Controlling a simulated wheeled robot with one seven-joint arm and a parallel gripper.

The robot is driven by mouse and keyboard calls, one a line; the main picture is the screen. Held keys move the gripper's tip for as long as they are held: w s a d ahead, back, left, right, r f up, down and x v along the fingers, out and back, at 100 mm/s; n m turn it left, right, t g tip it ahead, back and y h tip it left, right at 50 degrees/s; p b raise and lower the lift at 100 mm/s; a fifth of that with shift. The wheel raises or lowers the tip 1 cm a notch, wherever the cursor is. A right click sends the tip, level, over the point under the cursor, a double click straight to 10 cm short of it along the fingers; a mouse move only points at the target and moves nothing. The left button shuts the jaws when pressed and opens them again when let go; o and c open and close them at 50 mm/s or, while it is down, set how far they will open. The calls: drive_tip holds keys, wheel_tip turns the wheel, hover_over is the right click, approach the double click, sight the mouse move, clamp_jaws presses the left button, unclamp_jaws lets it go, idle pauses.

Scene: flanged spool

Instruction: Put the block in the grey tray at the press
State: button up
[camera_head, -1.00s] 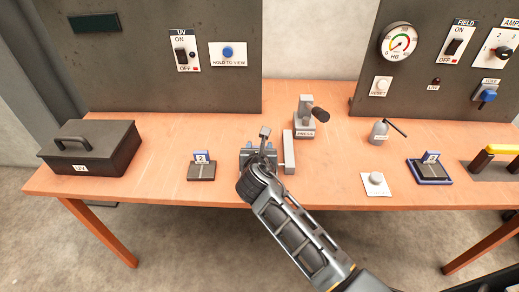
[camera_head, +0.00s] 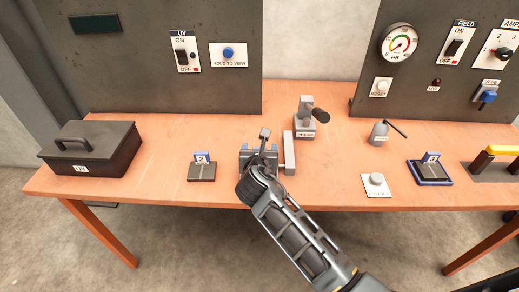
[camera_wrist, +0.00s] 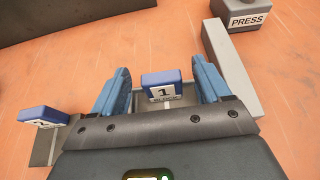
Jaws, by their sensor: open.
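A block with a blue top and a white label reading 1 (camera_wrist: 162,90) stands upright between my gripper's blue fingers in the wrist view. Gaps show on both sides of it. My gripper (camera_wrist: 159,78) is open around the block, not closed on it. The block stands at a grey tray (camera_wrist: 183,100), partly hidden by my gripper. The press (camera_wrist: 245,12) is beyond, at the upper right.
A grey bar (camera_head: 289,153) stands close right of my gripper. A black lidded UV box (camera_head: 90,150) is far left.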

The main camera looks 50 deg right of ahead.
drive_tip(key=v, duration=1.1)
drive_tip(key=s+a+f+m+t+y, duration=0.2)
drive_tip(key=s+a+m+y, duration=0.3)
drive_tip(key=s, duration=0.4)
drive_tip(key=s+a+f+m+t+y, duration=0.1)
drive_tip(key=s+a+f+m+y, duration=0.15)
drive_tip(key=s+a+m, duration=0.45)
drive_tip(key=s+a+r+m+t+y, duration=0.2)
drive_tip(key=s+r+m+t+y, duration=0.1)
drive_tip(key=s+r+m, duration=1)
drive_tip(key=shift+s+r+m+t, duration=0.3)
drive_tip(key=shift+s+r, duration=0.15)
drive_tip(key=shift+s, duration=0.4)
